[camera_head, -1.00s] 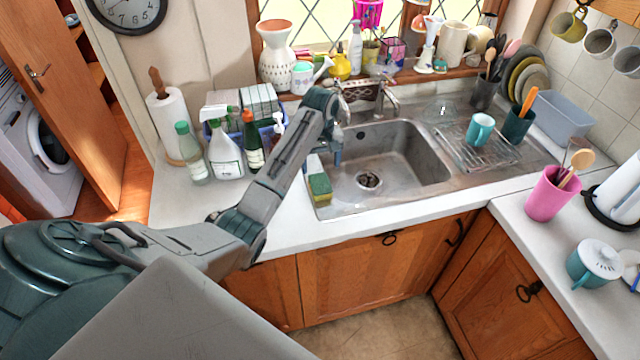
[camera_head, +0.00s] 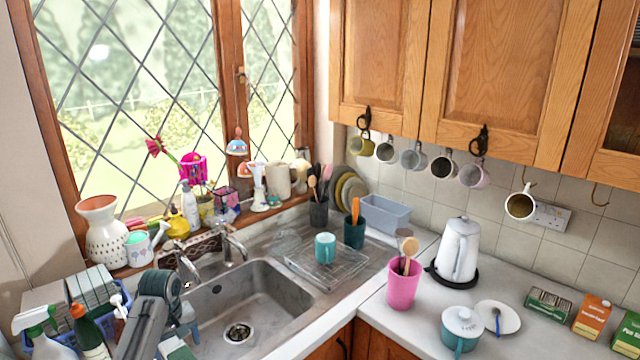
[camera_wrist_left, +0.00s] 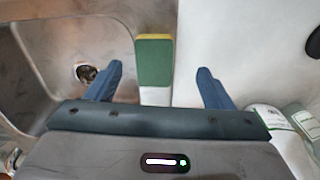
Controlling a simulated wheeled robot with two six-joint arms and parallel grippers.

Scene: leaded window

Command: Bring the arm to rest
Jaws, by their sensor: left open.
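My left arm comes in at the lower left of the head view, with its left gripper (camera_head: 182,322) over the left edge of the sink. In the left wrist view the two blue fingers of the left gripper (camera_wrist_left: 159,72) are spread wide, with nothing held between them. A green and yellow sponge (camera_wrist_left: 153,64) stands below and between the fingers, apart from them as far as I can tell. My right gripper is in neither view.
The sink (camera_head: 275,303) lies right of the gripper, with the tap (camera_head: 232,246) close behind. Spray bottles (camera_head: 45,335) and a blue basket crowd the counter on the left. A drying rack (camera_head: 335,278) with a teal mug (camera_head: 325,247) stands right of the sink.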

